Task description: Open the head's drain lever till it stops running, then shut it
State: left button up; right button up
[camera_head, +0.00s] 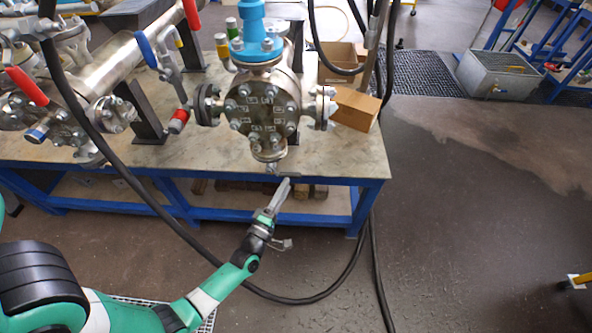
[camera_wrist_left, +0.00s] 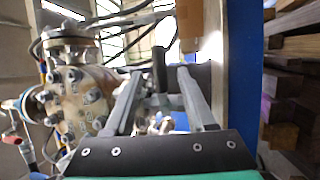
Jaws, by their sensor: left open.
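The head (camera_head: 265,112) is a round bolted metal vessel end on the bench; it also shows at the left of the left wrist view (camera_wrist_left: 78,95). A small metal drain fitting (camera_head: 271,168) sits below its bottom flange, at the bench's front edge. My left gripper (camera_head: 286,183) is just in front of and below this fitting. In the left wrist view its two fingers are open. A dark upright bar (camera_wrist_left: 159,66) and small metal parts show between or beyond the fingers. I cannot tell whether that bar is the drain lever, or whether anything is touched. My right gripper is not in view.
The bench (camera_head: 345,160) has a blue frame and a lower shelf with wood blocks. Pipework with a red lever (camera_head: 26,86) and a blue lever (camera_head: 146,49) stands left. A cardboard box (camera_head: 355,108) is right of the head. A black hose (camera_head: 150,205) crosses in front.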

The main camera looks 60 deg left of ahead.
pick_arm(q)
jog(key=b+x, duration=0.2)
jog(key=x, duration=0.6)
jog(key=shift+w+a, duration=0.2)
grip_shut()
jog(key=shift+r, duration=0.1)
dwell(0.8)
